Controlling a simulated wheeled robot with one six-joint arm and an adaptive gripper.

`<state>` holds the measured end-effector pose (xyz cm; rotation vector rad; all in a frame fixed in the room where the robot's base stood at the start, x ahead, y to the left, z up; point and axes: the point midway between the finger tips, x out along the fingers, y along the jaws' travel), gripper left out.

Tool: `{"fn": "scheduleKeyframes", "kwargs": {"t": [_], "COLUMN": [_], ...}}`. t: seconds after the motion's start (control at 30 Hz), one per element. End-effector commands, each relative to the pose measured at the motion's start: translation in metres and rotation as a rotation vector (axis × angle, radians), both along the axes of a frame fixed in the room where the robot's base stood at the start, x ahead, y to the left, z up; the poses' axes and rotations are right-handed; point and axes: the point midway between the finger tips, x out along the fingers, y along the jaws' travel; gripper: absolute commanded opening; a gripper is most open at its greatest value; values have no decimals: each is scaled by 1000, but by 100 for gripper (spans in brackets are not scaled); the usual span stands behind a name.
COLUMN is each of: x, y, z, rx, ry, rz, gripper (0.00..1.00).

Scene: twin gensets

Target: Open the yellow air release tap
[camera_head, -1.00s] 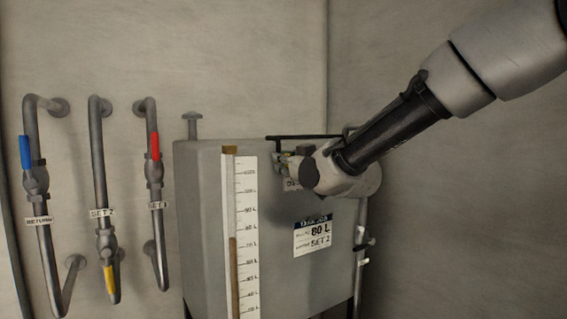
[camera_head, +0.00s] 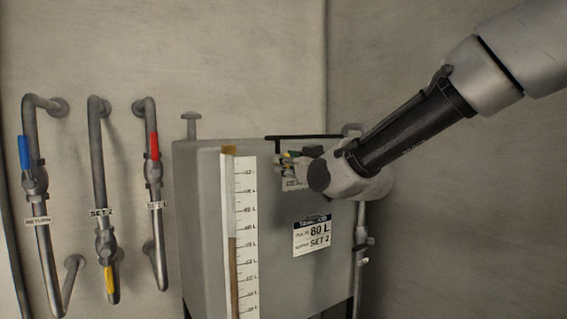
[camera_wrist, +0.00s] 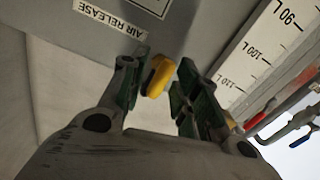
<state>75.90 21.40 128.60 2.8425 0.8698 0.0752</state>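The yellow air release tap (camera_wrist: 158,76) shows in the wrist view, just beside the grey tank's face. An "AIR RELEASE" label (camera_wrist: 110,17) is on the tank above and left of it. My gripper (camera_wrist: 160,70) is open, with one green-padded finger on each side of the yellow tap in the picture. The tap looks nearer the left finger; I cannot tell whether they touch. In the head view my gripper (camera_head: 291,163) is at the tank's upper right front, small and partly hidden by my wrist, and the tap cannot be made out clearly.
The grey tank (camera_head: 205,215) carries a level scale (camera_head: 246,240) and an "80 L SET 2" sign (camera_head: 312,236). On the left wall are pipes with a blue handle (camera_head: 24,153), a red handle (camera_head: 155,147) and a yellow handle (camera_head: 110,280). The right wall is bare.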

Motion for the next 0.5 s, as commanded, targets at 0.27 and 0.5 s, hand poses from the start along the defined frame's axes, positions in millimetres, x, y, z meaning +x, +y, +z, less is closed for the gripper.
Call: {"fn": "scheduleKeyframes", "kwargs": {"t": [0.27,0.5], "x": [-53,-76], "y": [-35,-52], "z": [1,1], "rx": [2,1], "ry": [-2,-2], "rz": [2,0], "gripper": [31,31]}}
